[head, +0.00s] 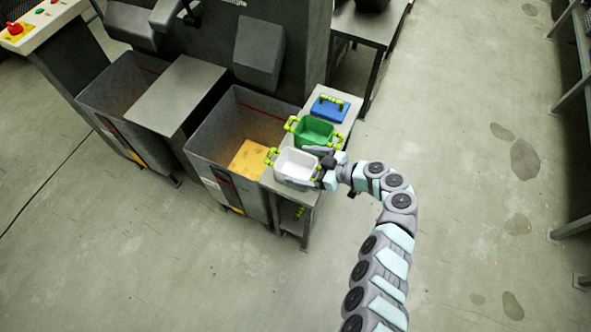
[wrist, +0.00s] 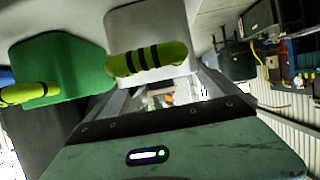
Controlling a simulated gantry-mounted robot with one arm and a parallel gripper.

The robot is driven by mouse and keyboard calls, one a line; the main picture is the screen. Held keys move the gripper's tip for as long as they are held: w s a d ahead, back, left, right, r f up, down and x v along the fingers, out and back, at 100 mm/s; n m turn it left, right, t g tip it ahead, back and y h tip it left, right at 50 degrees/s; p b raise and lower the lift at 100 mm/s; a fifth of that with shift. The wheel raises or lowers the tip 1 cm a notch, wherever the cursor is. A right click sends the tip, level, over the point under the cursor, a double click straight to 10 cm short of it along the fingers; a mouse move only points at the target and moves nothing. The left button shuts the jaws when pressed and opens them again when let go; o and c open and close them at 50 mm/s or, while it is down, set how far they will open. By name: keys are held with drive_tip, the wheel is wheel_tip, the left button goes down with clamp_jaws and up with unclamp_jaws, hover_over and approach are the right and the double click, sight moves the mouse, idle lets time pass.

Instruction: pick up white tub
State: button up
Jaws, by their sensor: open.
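The white tub (head: 296,166) stands upright on the near end of a narrow side table, with a yellow-green handle at each side. My gripper (head: 322,166) is at the tub's right side, close to its right handle. In the wrist view the white tub (wrist: 152,32) is at the top, with its black-banded yellow-green handle (wrist: 148,59) just above the jaws. My gripper (wrist: 165,98) is open. Whether a finger touches the handle cannot be told.
A green tub (head: 315,131) with similar handles stands right behind the white tub. A blue lid-like item (head: 330,108) with a handle lies at the table's far end. A grey bin (head: 228,128) with yellow material inside stands to the left. Open floor (head: 450,150) lies to the right.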

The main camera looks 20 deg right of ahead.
drive_tip(key=shift+x, duration=1.3)
drive_tip(key=shift+c, duration=0.6)
drive_tip(key=c, duration=1.2)
